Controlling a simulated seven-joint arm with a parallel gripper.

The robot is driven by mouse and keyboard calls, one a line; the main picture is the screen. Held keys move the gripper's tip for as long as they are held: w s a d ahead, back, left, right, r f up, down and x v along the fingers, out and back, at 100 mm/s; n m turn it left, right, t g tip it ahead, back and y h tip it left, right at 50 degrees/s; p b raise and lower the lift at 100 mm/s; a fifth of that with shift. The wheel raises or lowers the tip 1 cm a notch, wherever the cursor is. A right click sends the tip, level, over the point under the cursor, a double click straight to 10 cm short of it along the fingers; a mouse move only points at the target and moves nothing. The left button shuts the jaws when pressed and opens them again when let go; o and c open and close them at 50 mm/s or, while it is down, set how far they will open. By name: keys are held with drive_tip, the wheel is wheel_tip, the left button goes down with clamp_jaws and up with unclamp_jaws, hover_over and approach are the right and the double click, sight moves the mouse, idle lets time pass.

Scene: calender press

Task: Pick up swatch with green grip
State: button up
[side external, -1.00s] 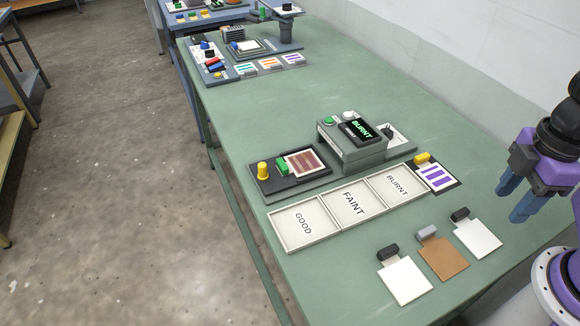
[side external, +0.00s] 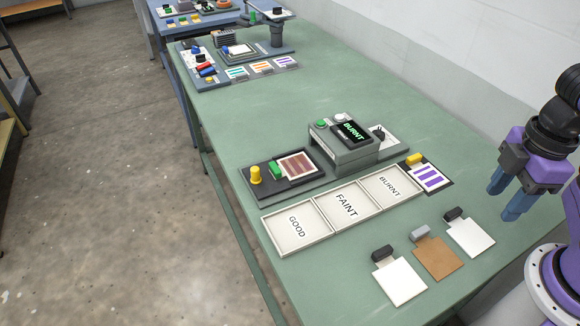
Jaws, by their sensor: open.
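The swatch with the green grip (side external: 277,170) lies on the dark bed at the left of the press. Its face (side external: 298,166) is brown with striped marks, and the green grip is on its left edge. My gripper (side external: 507,197) is at the right side, above the table's right part, with its blue fingers pointing down. It is open and empty, well apart from the swatch.
The press (side external: 343,147) shows BURNT on its screen. A yellow knob (side external: 256,174) stands just left of the green grip. A tray (side external: 338,208) marked GOOD, FAINT and BURNT lies in front. A purple-striped card (side external: 430,178) and three dark- or grey-gripped swatches (side external: 437,256) lie nearer me.

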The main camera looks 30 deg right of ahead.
drive_tip(key=o, duration=0.6)
drive_tip(key=w+a+r+n, duration=0.1)
drive_tip(key=w+a+r, duration=0.1)
drive_tip(key=w+a, duration=0.7)
drive_tip(key=w+a+r+n, duration=0.1)
drive_tip(key=w+a+r, duration=0.1)
drive_tip(key=w+a, duration=0.65)
drive_tip(key=n, duration=0.3)
hover_over(274, 167)
drive_tip(key=f, duration=1.4)
drive_tip(key=shift+s+d+f, duration=0.15)
drive_tip(key=shift+s, duration=0.25)
drive_tip(key=shift+w+a+f, duration=0.1)
drive_tip(key=shift+w+f, duration=0.1)
drive_tip(key=shift+f, duration=1.1)
drive_tip(key=shift+w+a+f, duration=0.1)
drive_tip(key=shift+w+f, duration=0.05)
drive_tip(key=shift+f, duration=1.15)
